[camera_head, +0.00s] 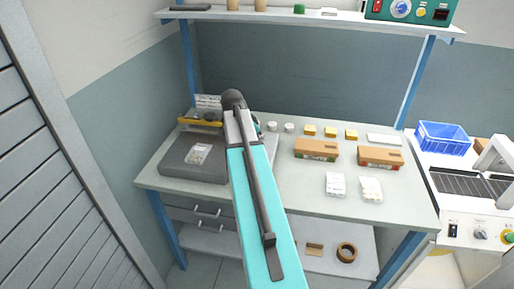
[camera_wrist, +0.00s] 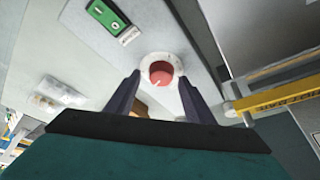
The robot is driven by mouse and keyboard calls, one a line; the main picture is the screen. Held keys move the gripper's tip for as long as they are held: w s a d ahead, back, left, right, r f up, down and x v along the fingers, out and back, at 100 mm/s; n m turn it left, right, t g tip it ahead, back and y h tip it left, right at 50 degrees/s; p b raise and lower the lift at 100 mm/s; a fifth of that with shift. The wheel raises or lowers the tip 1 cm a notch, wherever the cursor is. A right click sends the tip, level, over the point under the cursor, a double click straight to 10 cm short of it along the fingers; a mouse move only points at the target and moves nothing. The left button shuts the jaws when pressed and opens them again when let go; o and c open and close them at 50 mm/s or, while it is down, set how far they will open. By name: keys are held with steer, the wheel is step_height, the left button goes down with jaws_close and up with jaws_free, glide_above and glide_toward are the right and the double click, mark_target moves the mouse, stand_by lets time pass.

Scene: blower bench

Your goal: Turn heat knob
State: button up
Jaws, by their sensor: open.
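A round red knob (camera_wrist: 161,71) with a white pointer mark sits in a white ring on a light grey panel in the wrist view. My gripper (camera_wrist: 159,80) is open, with one dark finger on each side of the knob. I cannot tell whether the fingers touch it. In the head view a grey machine with a yellow bar (camera_head: 185,157) stands at the left of the bench. My arm reaches over the bench beside it and hides the knob and my gripper there.
A green switch (camera_wrist: 108,16) is beside the knob. A yellow bar (camera_wrist: 285,96) is close to the right finger. On the bench (camera_head: 300,215) are cardboard boxes (camera_head: 317,150), yellow blocks and bags. A shelf (camera_head: 330,23) spans above. A blue crate (camera_head: 443,138) stands at the right.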

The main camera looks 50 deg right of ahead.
steer(key=b+v, duration=0.2)
steer(key=v, duration=1.1)
steer(key=shift+o, duration=0.2)
stand_by(0.3)
steer(key=w+a+f+n+t+y, duration=0.2)
steer(key=a+n+t+y, duration=0.1)
steer(key=n, duration=1.5)
steer(key=s+d+r+n+t+y+p, duration=0.1)
steer(key=s+d+r+n+t+p, duration=0.1)
steer(key=s+d, duration=0.6)
steer(key=shift+s+d+t+p, duration=0.3)
steer(key=shift+s+p, duration=0.3)
steer(key=shift+p, duration=0.05)
